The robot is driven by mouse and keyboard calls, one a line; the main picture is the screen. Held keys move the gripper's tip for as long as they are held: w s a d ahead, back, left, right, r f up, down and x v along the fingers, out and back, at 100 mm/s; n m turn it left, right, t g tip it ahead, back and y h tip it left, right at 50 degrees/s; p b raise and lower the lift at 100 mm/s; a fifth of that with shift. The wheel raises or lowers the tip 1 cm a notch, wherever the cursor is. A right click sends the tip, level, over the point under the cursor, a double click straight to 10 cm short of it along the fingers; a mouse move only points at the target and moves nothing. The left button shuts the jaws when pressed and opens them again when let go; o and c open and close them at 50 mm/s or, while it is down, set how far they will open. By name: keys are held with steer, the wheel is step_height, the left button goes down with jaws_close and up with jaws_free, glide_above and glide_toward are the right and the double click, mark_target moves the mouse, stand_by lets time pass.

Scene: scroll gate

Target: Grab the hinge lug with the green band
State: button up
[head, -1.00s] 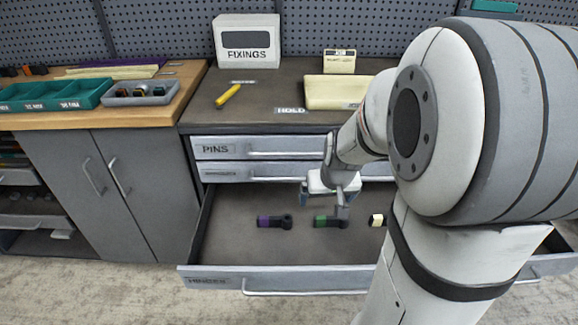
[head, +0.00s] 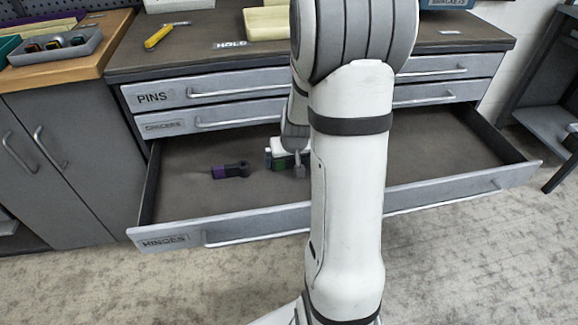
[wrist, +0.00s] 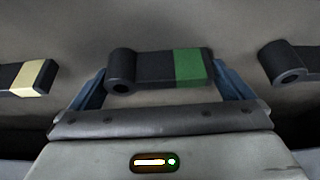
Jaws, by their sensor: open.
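The hinge lug with the green band (wrist: 155,69) is dark, with a round eye at its left end in the wrist view. It lies between the two fingers of my gripper (wrist: 163,88), which is open, with a finger beyond each end of the lug. In the head view, part of the green-banded lug (head: 284,163) shows in the open drawer beside my gripper (head: 287,158), and my arm hides the rest. I cannot tell whether the fingers touch it.
A purple-banded lug (head: 231,170) lies to the left in the hinges drawer (head: 190,200); its eye end (wrist: 290,62) shows at right in the wrist view. A cream-banded lug (wrist: 28,78) is at left there. The shut pins drawer (head: 155,96) is above.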

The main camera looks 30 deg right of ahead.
steer(key=shift+f, duration=0.1)
steer(key=shift+c, duration=0.2)
steer(key=shift+w, duration=0.1)
steer(key=c, duration=1)
